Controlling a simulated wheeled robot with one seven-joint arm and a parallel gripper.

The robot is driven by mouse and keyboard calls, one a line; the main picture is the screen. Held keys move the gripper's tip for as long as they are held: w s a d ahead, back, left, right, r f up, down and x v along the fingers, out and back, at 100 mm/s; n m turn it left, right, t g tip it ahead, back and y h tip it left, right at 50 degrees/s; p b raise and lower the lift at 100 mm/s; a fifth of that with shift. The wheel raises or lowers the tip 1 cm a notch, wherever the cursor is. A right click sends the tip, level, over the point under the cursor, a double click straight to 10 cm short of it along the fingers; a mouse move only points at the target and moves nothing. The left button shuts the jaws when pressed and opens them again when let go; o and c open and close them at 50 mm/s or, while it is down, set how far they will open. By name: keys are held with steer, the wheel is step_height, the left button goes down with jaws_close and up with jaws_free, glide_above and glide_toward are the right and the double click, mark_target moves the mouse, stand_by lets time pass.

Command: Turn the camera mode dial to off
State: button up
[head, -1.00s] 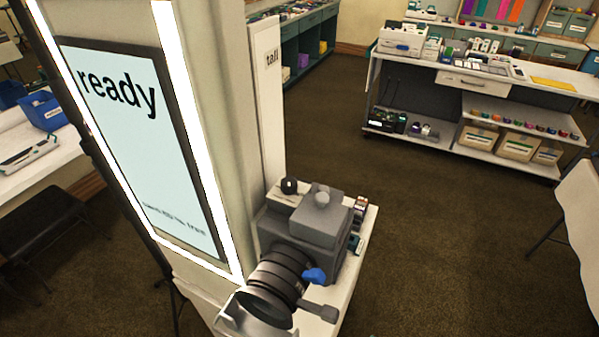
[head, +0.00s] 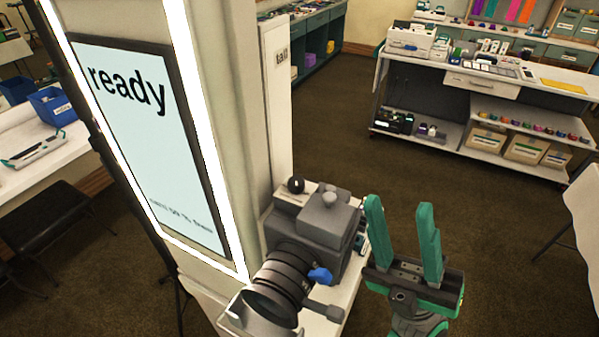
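A large grey camera (head: 318,222) with a ribbed black lens (head: 274,288) sits on a small white stand beside the lit pillar. A round black dial (head: 296,184) with a small pale mark is on its top left; the setting is too small to read. A grey knob (head: 329,197) sits on the top housing, and a blue knob (head: 320,276) is by the lens. My gripper (head: 400,203), with green fingers, is open and empty. It appears to the right of the camera, fingers pointing up in the picture, apart from the dial.
A lit "ready" screen (head: 145,140) on the pillar stands close on the camera's left. The white stand (head: 340,310) has little free room. A white shelf cart (head: 470,100) with boxes is at the back right. Open floor (head: 500,240) lies to the right.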

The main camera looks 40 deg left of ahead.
steer(key=s+a+r+n+g+h, duration=0.5)
steer(key=r+n+g+h, duration=0.15)
steer(key=n+h, duration=0.35)
steer(key=m+t+h, duration=0.6)
steer(key=t+h, duration=1)
steer(key=t, duration=0.3)
glide_toward(297, 181)
steer(key=x, duration=0.8)
steer(key=shift+s, duration=0.1)
steer(key=shift+d, duration=0.1)
jaws_close()
